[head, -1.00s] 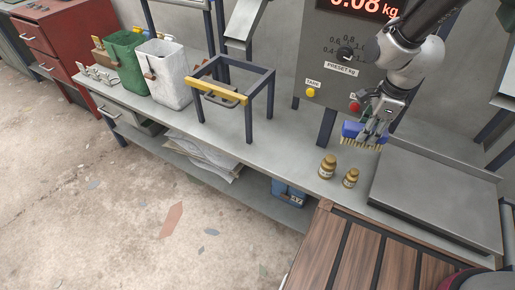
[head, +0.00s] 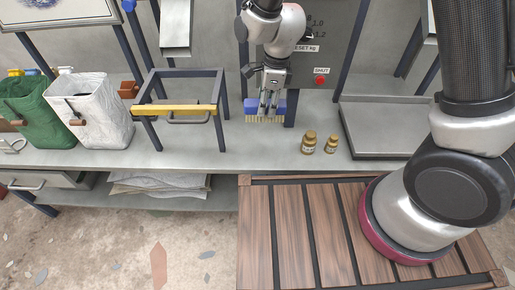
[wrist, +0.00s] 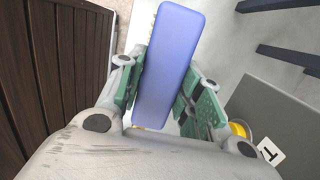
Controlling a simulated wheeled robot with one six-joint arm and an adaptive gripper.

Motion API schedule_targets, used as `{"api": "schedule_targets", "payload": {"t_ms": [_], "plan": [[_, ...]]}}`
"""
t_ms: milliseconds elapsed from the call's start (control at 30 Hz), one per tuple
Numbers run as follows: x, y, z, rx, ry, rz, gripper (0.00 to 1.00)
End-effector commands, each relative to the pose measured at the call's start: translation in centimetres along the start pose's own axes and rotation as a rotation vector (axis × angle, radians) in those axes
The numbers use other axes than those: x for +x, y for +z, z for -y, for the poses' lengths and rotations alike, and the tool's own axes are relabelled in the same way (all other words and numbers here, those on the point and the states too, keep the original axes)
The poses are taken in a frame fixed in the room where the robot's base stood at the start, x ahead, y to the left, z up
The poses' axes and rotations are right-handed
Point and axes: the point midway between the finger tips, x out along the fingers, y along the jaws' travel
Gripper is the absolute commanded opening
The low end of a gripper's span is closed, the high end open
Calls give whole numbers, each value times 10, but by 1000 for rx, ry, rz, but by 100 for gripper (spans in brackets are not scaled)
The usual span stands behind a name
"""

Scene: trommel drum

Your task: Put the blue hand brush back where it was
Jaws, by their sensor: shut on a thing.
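The blue hand brush (head: 265,108) has a blue back and pale yellow bristles that point down. My gripper (head: 269,99) is shut on it, above the grey bench near the dark post, left of the two small jars. In the head view I cannot tell whether the bristles touch the bench top. In the wrist view the brush's blue back (wrist: 168,62) lies lengthwise between the two green-padded fingers (wrist: 160,95), which hide part of its sides.
White (head: 93,112) and green (head: 42,112) bags stand farther left. Bare bench (head: 200,155) lies in front.

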Motion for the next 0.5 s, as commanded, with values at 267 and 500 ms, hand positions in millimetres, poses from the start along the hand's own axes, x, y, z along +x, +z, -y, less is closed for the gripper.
{"api": "schedule_targets", "payload": {"t_ms": [267, 500], "plan": [[76, -11, -2, 6, 4, -5, 0], [124, -16, -2, 4, 2, -2, 0]]}}
